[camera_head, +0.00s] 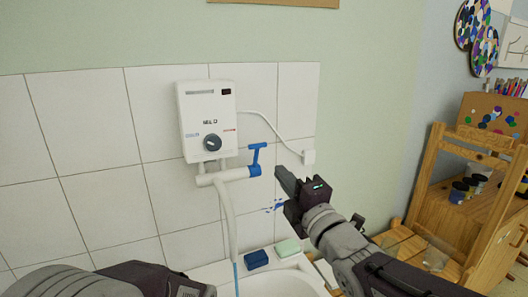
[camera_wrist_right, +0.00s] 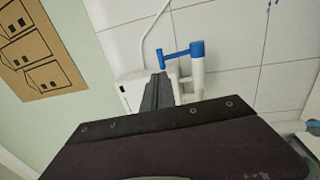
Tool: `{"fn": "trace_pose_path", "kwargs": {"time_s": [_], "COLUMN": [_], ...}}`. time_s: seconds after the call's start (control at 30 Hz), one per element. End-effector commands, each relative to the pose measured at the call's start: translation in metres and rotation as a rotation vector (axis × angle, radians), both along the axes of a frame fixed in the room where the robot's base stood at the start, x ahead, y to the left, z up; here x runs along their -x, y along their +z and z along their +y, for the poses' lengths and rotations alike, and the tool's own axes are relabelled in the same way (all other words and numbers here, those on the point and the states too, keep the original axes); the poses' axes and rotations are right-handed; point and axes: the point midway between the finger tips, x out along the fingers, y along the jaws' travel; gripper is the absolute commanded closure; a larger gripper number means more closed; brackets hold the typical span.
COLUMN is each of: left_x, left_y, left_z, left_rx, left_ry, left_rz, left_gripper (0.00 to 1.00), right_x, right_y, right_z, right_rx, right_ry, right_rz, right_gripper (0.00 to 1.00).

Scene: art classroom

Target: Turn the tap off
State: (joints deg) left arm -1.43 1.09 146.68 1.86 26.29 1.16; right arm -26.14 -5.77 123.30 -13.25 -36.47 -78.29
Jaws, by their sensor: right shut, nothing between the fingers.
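The tap is a white pipe (camera_head: 225,176) under a white wall heater (camera_head: 208,120), with a blue T-shaped handle (camera_head: 256,158) at its right end. The handle's stem stands up from a blue collar. My right gripper (camera_head: 281,174) is shut and empty, a little to the right of and below the handle, apart from it in the head view. In the right wrist view the shut fingers (camera_wrist_right: 157,92) point toward the tap, and the blue handle (camera_wrist_right: 182,52) shows just beyond their tips. My left arm shows at the bottom left; its gripper is out of view.
A pale hose (camera_head: 228,215) hangs from the pipe, with a thin blue stream (camera_head: 235,272) below it over the white sink (camera_head: 295,284). A blue sponge (camera_head: 256,258) and a pale green block (camera_head: 288,247) lie on the sink's rim. A wooden easel (camera_head: 430,190) stands right.

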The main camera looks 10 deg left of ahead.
Motion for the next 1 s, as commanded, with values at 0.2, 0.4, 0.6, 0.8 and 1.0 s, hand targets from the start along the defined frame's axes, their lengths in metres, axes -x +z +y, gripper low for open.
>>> {"fn": "trace_pose_path", "kwargs": {"time_s": [0.2, 0.4, 0.6, 0.8, 1.0], "left_x": [0.000, 0.000, 0.000, 0.000, 0.000], "left_y": [0.017, 0.030, 0.035, 0.035, 0.038], "left_z": [0.000, 0.000, 0.000, 0.000, 0.000], "left_rx": [0.000, 0.000, 0.000, 0.000, 0.000], "left_ry": [0.000, 0.000, 0.000, 0.000, 0.000], "left_rz": [0.000, 0.000, 0.000, 0.000, 0.000], "left_gripper": [0.64, 0.64, 0.64, 0.64, 0.64], "right_x": [-0.041, -0.072, -0.087, -0.090, -0.090], "right_y": [0.009, 0.014, 0.015, 0.014, 0.017], "right_z": [0.028, 0.048, 0.058, 0.060, 0.060], "right_rx": [0.001, 0.000, 0.001, 0.000, 0.002], "right_ry": [0.000, -0.001, -0.001, -0.001, -0.001], "right_rz": [0.004, 0.004, 0.003, 0.004, 0.007], "right_gripper": [1.00, 1.00, 1.00, 1.00, 1.00]}}
